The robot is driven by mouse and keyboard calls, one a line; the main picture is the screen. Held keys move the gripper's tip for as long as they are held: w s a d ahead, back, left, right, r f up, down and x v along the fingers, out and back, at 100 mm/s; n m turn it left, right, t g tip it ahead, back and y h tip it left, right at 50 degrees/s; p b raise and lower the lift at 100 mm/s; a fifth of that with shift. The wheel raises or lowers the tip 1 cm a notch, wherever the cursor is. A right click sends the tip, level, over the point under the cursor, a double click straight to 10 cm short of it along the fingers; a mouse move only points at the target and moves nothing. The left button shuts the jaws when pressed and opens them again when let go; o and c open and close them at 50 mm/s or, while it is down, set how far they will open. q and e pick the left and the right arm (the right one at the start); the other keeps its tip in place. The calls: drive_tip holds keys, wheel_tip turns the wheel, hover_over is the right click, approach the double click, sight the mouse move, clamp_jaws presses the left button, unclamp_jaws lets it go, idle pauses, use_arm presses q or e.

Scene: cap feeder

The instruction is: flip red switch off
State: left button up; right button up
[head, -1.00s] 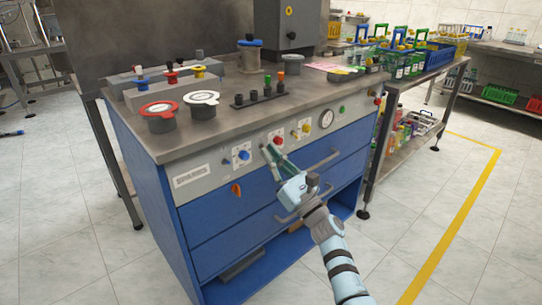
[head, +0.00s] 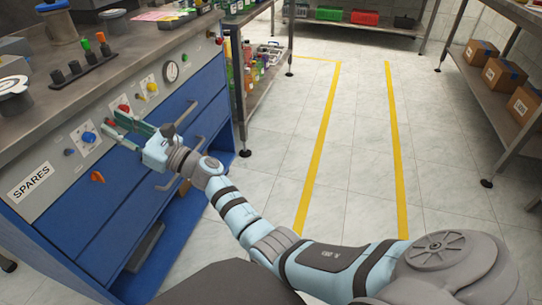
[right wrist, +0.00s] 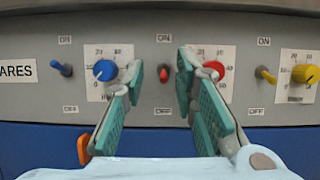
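The red switch (right wrist: 164,73) is a small toggle on the grey panel in the right wrist view, between an ON label above and an OFF label below. It points nearly at the camera, so I cannot tell its position well. My right gripper (right wrist: 161,75) is open, its green-padded fingers on either side of the switch with gaps on both sides. The fingers partly cover the blue knob (right wrist: 104,71) and the red knob (right wrist: 213,69). In the head view the right gripper (head: 126,130) is at the panel's front. My left gripper is not in view.
A blue toggle (right wrist: 62,68) is to the left and a yellow toggle (right wrist: 265,74) to the right. An orange knob (head: 97,177) sits lower on the blue cabinet. Drawer handles (head: 165,181) stick out near my gripper. The floor to the right is open.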

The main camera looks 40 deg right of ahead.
drive_tip(key=shift+s+d+r+g+h, duration=0.1)
drive_tip(key=shift+r+g+h, duration=0.4)
drive_tip(key=shift+g, duration=0.1)
wheel_tip(320, 180, up, 2)
drive_tip(key=g+h+p, duration=0.2)
drive_tip(key=p, duration=0.9)
drive_tip(key=shift+d+r, duration=0.15)
drive_tip(key=f+p+v, duration=0.1)
drive_tip(key=p+v, duration=0.2)
drive_tip(key=v, duration=1.2)
drive_tip(key=s+d+f+m+g+h+p, duration=0.1)
drive_tip(key=s+d+f+m+h+p, duration=0.2)
drive_tip(key=f+m, duration=0.5)
drive_tip(key=s+d+f+m+g+h+p, duration=0.2)
drive_tip(key=s+d+f+m+h+p, duration=0.2)
drive_tip(key=s+f+m, duration=0.4)
drive_tip(key=s+d+f+m+g+h+p, duration=0.2)
drive_tip(key=s+d+f+m+h+p, duration=0.2)
drive_tip(key=f+m, duration=0.5)
drive_tip(key=s+d+m+p, duration=0.2)
drive_tip(key=m, duration=0.5)
drive_tip(key=shift+s, duration=0.2)
